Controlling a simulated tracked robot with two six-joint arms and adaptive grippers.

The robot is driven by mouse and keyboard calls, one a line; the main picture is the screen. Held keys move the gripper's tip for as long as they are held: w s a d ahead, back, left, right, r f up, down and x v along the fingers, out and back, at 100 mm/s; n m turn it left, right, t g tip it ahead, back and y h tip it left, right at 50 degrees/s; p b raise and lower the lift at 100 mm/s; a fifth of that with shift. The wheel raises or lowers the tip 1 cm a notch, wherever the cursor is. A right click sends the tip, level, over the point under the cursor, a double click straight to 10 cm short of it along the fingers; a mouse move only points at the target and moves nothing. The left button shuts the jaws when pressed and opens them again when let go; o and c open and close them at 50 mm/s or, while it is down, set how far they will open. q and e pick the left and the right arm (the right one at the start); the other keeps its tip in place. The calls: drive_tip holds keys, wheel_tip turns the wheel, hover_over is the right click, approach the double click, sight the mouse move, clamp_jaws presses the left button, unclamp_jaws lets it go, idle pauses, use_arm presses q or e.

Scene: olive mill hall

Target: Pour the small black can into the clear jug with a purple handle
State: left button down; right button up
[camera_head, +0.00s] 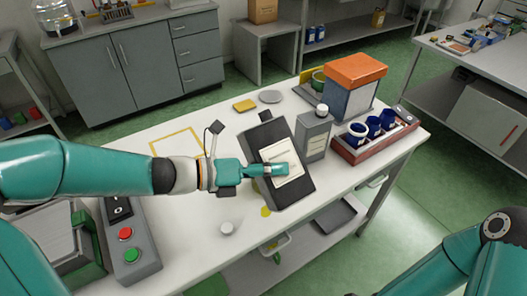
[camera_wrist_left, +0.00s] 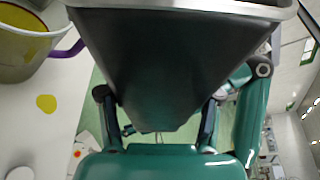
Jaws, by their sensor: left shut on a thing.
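The black can (camera_head: 262,137), with a pale label, is gripped and held tilted over the white table in the head view. My left gripper (camera_head: 268,170) is shut on it. In the left wrist view the can (camera_wrist_left: 180,60) fills the middle between the two fingers. The clear jug (camera_wrist_left: 22,48) with a purple handle (camera_wrist_left: 68,50) shows at the upper left there, with yellow content inside. In the head view I cannot make out the jug; the can seems to hide it. Whether anything flows from the can is not visible. My right gripper is out of view.
A yellow patch (camera_head: 265,212) lies on the table. A grey bottle (camera_head: 314,135), an orange-topped box (camera_head: 350,92) and a red tray (camera_head: 377,148) with blue cups stand to the right. A button box (camera_head: 130,246) is at left. A white cap (camera_head: 227,228) lies near the front edge.

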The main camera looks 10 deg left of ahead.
sight(268, 152)
use_arm(q)
drive_tip(key=w+r, duration=0.1)
drive_tip(key=w+r+m+y, duration=0.1)
drive_tip(key=shift+w+a+m+p, duration=0.3)
drive_tip(key=shift+a+p, duration=0.05)
drive_tip(key=shift+p, duration=0.05)
drive_tip(key=m+b, duration=0.1)
drive_tip(key=s+m+t+y+b, duration=0.1)
drive_tip(key=b, duration=0.1)
drive_tip(key=shift+s+r, duration=0.25)
drive_tip(key=shift+r, duration=0.1)
drive_tip(key=shift+w+r+m+t+y+b, duration=0.2)
drive_tip(key=shift+m+y+b, duration=0.1)
drive_tip(key=shift+m+b, duration=0.25)
drive_tip(key=shift+w+r+m+t+y+b, duration=0.1)
drive_tip(key=shift+w+m+t+y+b, duration=0.15)
drive_tip(key=shift+m, duration=0.4)
drive_tip(key=shift+a+f+b, duration=0.1)
drive_tip(key=shift+f+b, duration=0.05)
drive_tip(key=shift+b, duration=0.2)
drive_tip(key=shift+a+m+t+y+b, duration=0.1)
drive_tip(key=shift+m+t+y+b, duration=0.15)
drive_tip(key=shift+m+b, duration=0.2)
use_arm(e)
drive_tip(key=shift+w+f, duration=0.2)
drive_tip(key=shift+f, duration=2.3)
